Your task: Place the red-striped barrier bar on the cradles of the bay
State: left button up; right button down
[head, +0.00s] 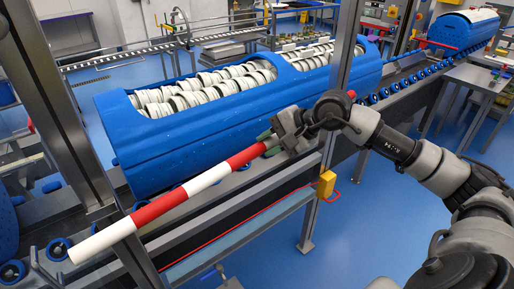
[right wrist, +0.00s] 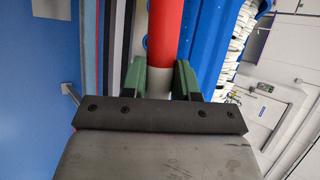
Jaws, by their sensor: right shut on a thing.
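The red-and-white striped barrier bar (head: 208,179) slants across the head view, its white end at the lower left, in front of the left post. My right gripper (head: 268,143) is shut on the bar towards its upper right part. In the right wrist view the green fingers of my right gripper (right wrist: 167,80) stand on both sides of a pale band, with a red band of the bar (right wrist: 166,30) beyond. I cannot clearly make out the cradles. My left gripper is not in view.
A blue tub carrier (head: 150,145) full of white rings lies on the roller conveyor behind the bar. Grey metal posts (head: 335,100) frame the bay. A yellow box (head: 326,185) with a red handle is on the right post. Blue floor (head: 365,235) is clear at the right.

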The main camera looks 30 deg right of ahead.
notch_tip(320, 180, up, 6)
jog(key=d+f+m, duration=0.1)
jog(key=d, duration=0.2)
pick_arm(q)
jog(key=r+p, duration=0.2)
jog(key=p, duration=0.1)
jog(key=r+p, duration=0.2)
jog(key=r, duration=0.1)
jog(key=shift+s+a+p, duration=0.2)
jog(key=shift+p, duration=0.2)
pick_arm(e)
jog(key=w+d+f, duration=0.2)
jog(key=w+f, duration=0.8)
jog(key=w, duration=0.1)
jog(key=shift+w+f+t+h, duration=0.15)
jog(key=shift+t+h, duration=0.15)
jog(key=shift+h, duration=0.1)
jog(key=shift+f, duration=0.1)
jog(key=c, duration=0.8)
grip_release()
jog(key=shift+c, duration=0.2)
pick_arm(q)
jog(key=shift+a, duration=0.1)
